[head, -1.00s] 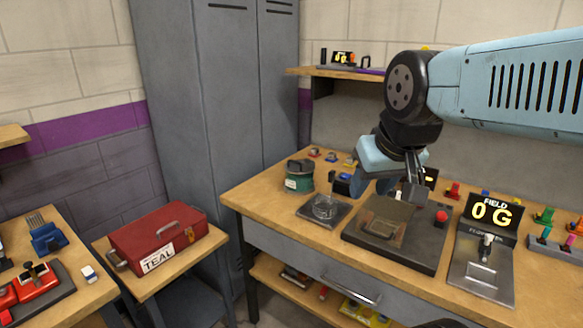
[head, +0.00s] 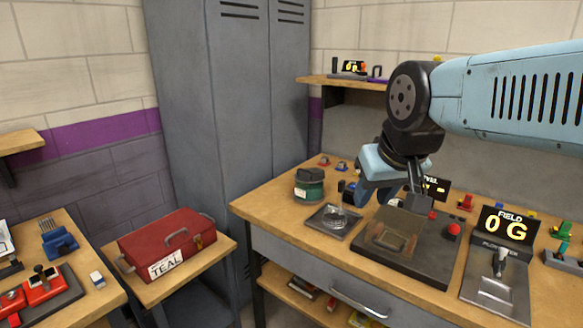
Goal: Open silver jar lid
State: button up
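A small round silvery or glassy thing (head: 334,220) sits on a dark square plate (head: 324,231) on the wooden workbench. It may be the silver jar; I cannot make out a separate lid. A green canister with a dark top (head: 309,187) stands just behind it, its top on. My gripper (head: 376,197) is light blue with darker blue fingers. It hangs above the bench, to the right of the silvery thing and apart from it, near the dark flat box. Nothing shows in it; its finger gap is unclear.
A dark flat box with a red button (head: 454,230) and a "FIELD 0 G" panel (head: 507,228) with a lever fill the bench's right side. A red "TEAL" toolbox (head: 168,246) stands on a lower table at left. Grey lockers (head: 225,110) stand behind. Bare bench lies left of the canister.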

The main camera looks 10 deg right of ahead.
aim_at(315, 175)
jog(key=u, duration=0.35)
jog(key=i, duration=0.95)
jog(key=z, duration=0.5)
